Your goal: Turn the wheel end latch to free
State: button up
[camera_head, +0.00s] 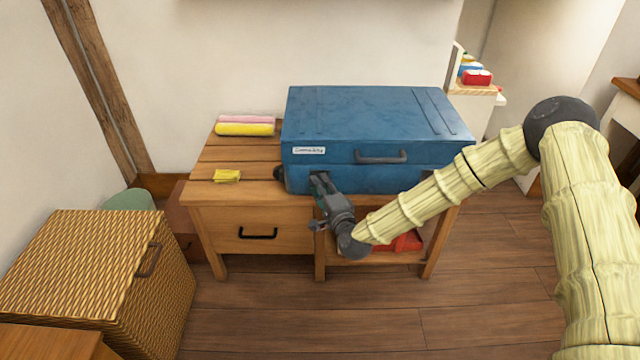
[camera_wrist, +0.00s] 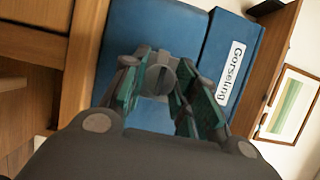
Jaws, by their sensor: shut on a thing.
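A blue trunk (camera_head: 365,130) with a white name label (camera_head: 309,150) and a dark front handle (camera_head: 381,157) lies on a wooden bench. A black wheel (camera_head: 280,175) shows at its left end. My gripper (camera_head: 318,180) is at the lower left of the trunk's front face. In the wrist view its green-padded fingers (camera_wrist: 155,90) are around a round grey latch knob (camera_wrist: 160,76) with a slot across it, below the label (camera_wrist: 231,73). The jaws are shut on this latch. The fingers partly hide it, and the head view hides it behind my gripper.
The wooden bench (camera_head: 250,212) has a drawer at left and a red thing (camera_head: 408,241) on its lower shelf. A yellow cloth (camera_head: 227,176) and rolled pink and yellow cloths (camera_head: 245,126) lie left of the trunk. A wicker hamper (camera_head: 75,255) stands at front left. Floor in front is clear.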

dwell(0.5)
jog(key=o, duration=1)
jog(key=shift+a, duration=0.1)
jog(key=shift+s, duration=0.1)
jog(key=v, duration=1.2)
